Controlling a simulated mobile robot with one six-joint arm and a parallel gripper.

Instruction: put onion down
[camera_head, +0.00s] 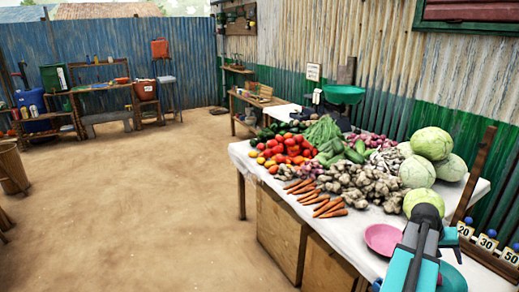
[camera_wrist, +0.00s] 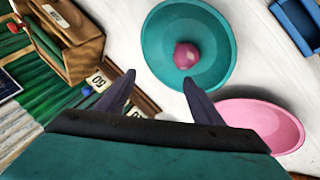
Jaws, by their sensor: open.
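A purple-red onion (camera_wrist: 187,55) lies inside a teal bowl (camera_wrist: 218,78) in the wrist view, near the bowl's middle. My gripper (camera_wrist: 158,76) is open, with its two dark fingers spread and nothing between them. The right fingertip overlaps the bowl's near rim in the picture, and the onion is apart from both fingers. In the head view the teal bowl (camera_head: 456,282) shows only partly, behind my arm at the lower right.
A pink bowl (camera_head: 383,238) stands beside the teal one on the white-covered table (camera_head: 366,215); it also shows in the wrist view (camera_wrist: 270,122). A blue tray (camera_wrist: 297,22) is at the upper right. Cabbages and vegetables fill the table behind.

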